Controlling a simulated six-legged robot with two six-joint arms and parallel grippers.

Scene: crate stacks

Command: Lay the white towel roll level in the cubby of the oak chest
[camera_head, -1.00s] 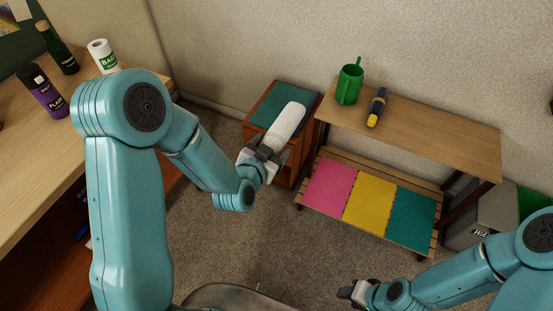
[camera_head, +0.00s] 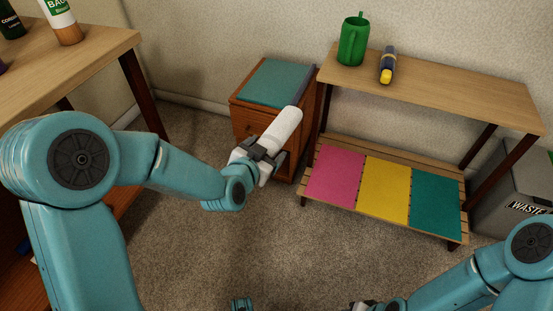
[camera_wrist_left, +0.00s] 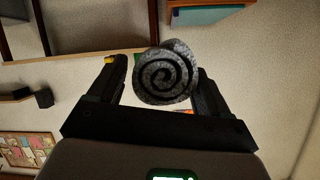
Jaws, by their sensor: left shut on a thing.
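The white towel roll (camera_head: 285,126) is held in my left gripper (camera_head: 268,150), which is shut around its lower part. The roll points up and away, in front of the oak chest (camera_head: 247,118) in the head view. In the left wrist view the roll's grey spiral end (camera_wrist_left: 165,76) shows between the two fingers. The chest has a teal top (camera_head: 275,82) and a reddish-brown front. The roll and gripper cover part of that front, and I cannot make out the cubby opening. My right gripper (camera_head: 364,305) is cut off at the bottom edge.
A wooden bench (camera_head: 440,85) right of the chest carries a green watering can (camera_head: 353,42) and a yellow-and-blue flashlight (camera_head: 387,66). Its lower slatted shelf holds pink, yellow and teal mats. A desk (camera_head: 95,55) stands left, a grey waste bin (camera_head: 505,195) right. The carpet between is clear.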

